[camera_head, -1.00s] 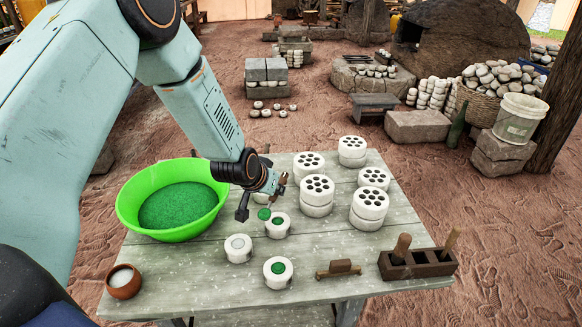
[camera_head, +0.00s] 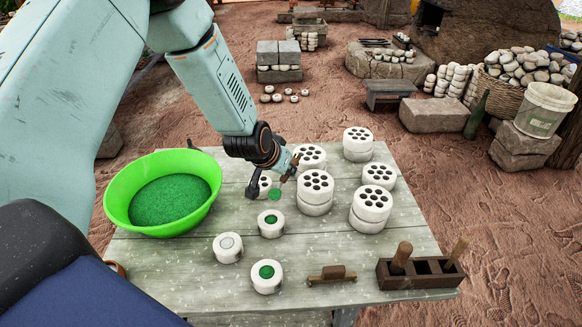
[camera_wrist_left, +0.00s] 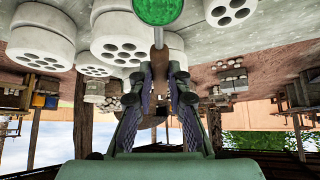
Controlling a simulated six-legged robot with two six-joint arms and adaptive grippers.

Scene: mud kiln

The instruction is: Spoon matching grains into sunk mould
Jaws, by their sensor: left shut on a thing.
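My left gripper (camera_head: 287,172) is shut on a spoon handle (camera_wrist_left: 158,60) above the table. The spoon's bowl (camera_head: 275,194) is heaped with green grains, also seen in the wrist view (camera_wrist_left: 157,10). It is over the table behind a white round mould with a green centre (camera_head: 271,222). Another white mould (camera_head: 264,184) is partly hidden behind my gripper. A mould with a pale grey centre (camera_head: 228,247) and one with a green centre (camera_head: 266,276) stand nearer the front. A bright green bowl (camera_head: 118,215) holds green grains. My right gripper is not in view.
Several white many-holed blocks (camera_head: 370,205), some stacked, stand at the back right. A small wooden tool (camera_head: 331,275) and a dark slotted wooden holder (camera_head: 418,272) lie at the front right. A brown pot (camera_head: 116,269) is mostly hidden by my body.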

